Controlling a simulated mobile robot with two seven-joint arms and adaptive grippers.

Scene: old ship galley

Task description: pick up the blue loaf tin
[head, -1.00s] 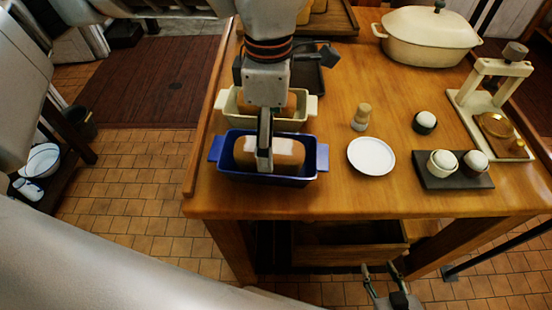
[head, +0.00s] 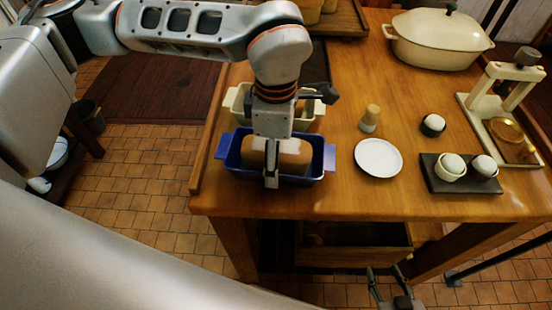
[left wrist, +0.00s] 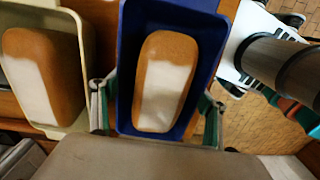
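The blue loaf tin (head: 326,160) stands on the wooden table near its left front corner, with a brown loaf (head: 294,157) in it. It also shows in the left wrist view (left wrist: 127,62). My left gripper (left wrist: 157,112) is above the tin, fingers spread to either side of its long walls. In the head view, one fingertip shows at the tin's near wall; the other is hidden. I cannot tell whether the fingers touch the walls. My right gripper (head: 385,277) is open and empty, low in front of the table.
A cream loaf tin (head: 236,98) with a loaf stands close behind the blue tin. A white plate (head: 378,158) and small shaker (head: 370,119) are to its right. Farther right are a dark tray (head: 470,187) with cups and a cream press (head: 500,100). A raised edge borders the table's left side.

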